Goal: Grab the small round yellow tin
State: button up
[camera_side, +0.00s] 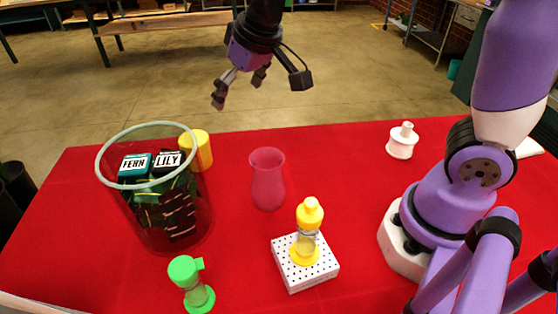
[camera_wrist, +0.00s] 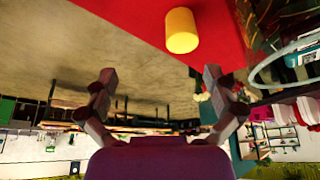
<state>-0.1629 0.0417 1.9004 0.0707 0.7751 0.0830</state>
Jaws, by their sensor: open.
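The small round yellow tin (camera_side: 203,148) stands upright on the red tablecloth, behind the right edge of the glass bucket (camera_side: 172,238), which hides part of it. In the wrist view the tin (camera_wrist: 181,31) shows in full near the top, beside the cloth's edge. My gripper (camera_side: 258,88) is open and empty, its fingers spread in the air above and beyond the table's far edge, apart from the tin. In the wrist view the open fingers (camera_wrist: 158,76) show with nothing between them.
The bucket holds items labelled FERN and LILY. A pink vase (camera_side: 267,180), a yellow-capped bottle (camera_side: 307,232) on a dotted white block (camera_side: 290,275), a green-capped bottle (camera_side: 192,284) and a white spool-like piece (camera_side: 402,141) stand on the red tablecloth (camera_side: 340,160).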

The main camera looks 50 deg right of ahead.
send_near(199, 139)
jog(key=x, duration=0.7)
jog(key=shift+w+f, duration=0.15)
jog(key=shift+f, duration=0.05)
jog(key=shift+a+x, duration=0.1)
jog(key=shift+x, duration=1.3)
jog(key=shift+a+x, duration=0.15)
jog(key=shift+x, duration=1.25)
jog(key=c, duration=1.2)
